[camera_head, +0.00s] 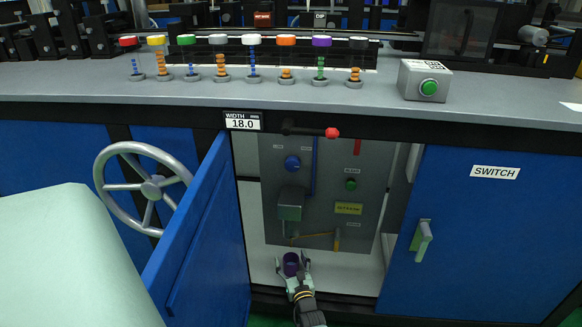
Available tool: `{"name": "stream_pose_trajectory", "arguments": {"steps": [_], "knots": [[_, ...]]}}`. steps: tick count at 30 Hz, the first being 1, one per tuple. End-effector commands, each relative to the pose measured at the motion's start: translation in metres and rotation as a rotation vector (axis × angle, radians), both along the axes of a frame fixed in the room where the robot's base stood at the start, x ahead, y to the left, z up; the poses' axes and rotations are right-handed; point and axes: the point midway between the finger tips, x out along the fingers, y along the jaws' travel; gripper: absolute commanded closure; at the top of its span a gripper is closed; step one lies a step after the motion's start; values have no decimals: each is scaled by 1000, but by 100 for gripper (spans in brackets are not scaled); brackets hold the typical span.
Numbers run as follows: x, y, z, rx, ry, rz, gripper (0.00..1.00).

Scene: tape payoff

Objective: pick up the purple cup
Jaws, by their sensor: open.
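The purple cup (291,264) stands on the white floor of the open cabinet, low in the middle of the view. My gripper (292,269) is open, with its fingers on either side of the cup. I cannot tell whether the fingers touch it. My arm reaches in from the bottom edge and hides the lower front of the cup.
Behind the cup is a grey panel (330,215) with knobs and a yellow lever. A grey counter (120,93) runs above.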

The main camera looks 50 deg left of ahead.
Motion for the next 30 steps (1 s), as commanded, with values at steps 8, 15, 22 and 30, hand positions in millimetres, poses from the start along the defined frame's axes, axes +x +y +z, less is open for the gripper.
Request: {"name": "stream_pose_trajectory", "arguments": {"steps": [8,15,22,30], "knots": [[2,3,1,0,1,-1,32],[2,3,1,0,1,-1,46],[1,3,1,0,1,0,62],[1,3,1,0,1,0,80]]}}
